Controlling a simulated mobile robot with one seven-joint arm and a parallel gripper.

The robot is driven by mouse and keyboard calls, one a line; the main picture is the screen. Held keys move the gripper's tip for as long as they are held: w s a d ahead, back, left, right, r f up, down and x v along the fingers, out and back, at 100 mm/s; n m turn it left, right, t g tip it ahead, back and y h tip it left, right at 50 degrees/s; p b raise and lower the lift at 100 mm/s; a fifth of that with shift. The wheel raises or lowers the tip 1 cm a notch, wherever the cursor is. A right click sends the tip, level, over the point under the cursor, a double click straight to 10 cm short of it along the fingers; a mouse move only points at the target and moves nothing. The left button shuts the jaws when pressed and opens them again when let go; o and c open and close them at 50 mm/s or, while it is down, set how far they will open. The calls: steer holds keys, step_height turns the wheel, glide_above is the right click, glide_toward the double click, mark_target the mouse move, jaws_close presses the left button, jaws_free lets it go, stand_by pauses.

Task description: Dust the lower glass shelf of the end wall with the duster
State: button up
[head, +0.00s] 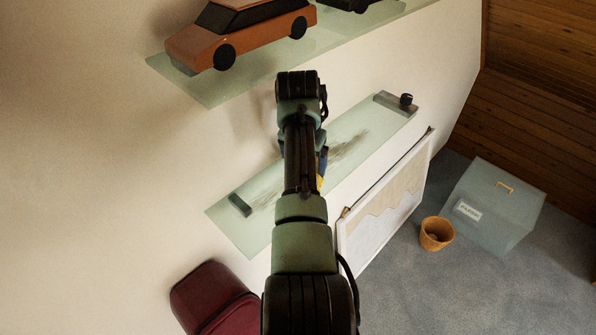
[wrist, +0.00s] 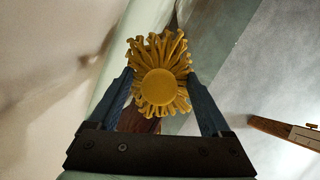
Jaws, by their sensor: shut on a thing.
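The lower glass shelf (head: 232,228) is a pale green pane on the end wall, running diagonally below the upper shelf in the head view. A dark grey dust smear (head: 347,148) lies on its middle to right part; my arm hides some of the pane. My gripper (wrist: 160,77) is shut on the duster (wrist: 158,88), which has a yellow, frilled round head and shows between the blue fingers in the wrist view. In the head view my arm hides most of the duster and gripper, so I cannot tell whether the duster touches the glass.
A grey block with a black knob (head: 397,103) and a dark block (head: 240,205) sit at the shelf's ends. The upper shelf (head: 215,92) holds an orange toy car (head: 240,35). Below are a framed hanging (head: 385,205), a pot (head: 436,234), a blue-grey box (head: 495,205) and a dark red chair (head: 212,298).

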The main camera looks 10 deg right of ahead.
steer(key=shift+w+d+b, duration=0.3)
steer(key=shift+w+d, duration=0.05)
steer(key=shift+d, duration=0.15)
steer(key=d+b, duration=0.1)
steer(key=b, duration=0.1)
steer(key=w+d+b, duration=0.1)
steer(key=b, duration=0.1)
steer(key=shift+w+f, duration=0.2)
steer(key=shift+w, duration=0.05)
steer(key=shift+w+d+r+b, duration=0.2)
steer(key=shift+d+b, duration=0.25)
steer(key=shift+b, duration=0.15)
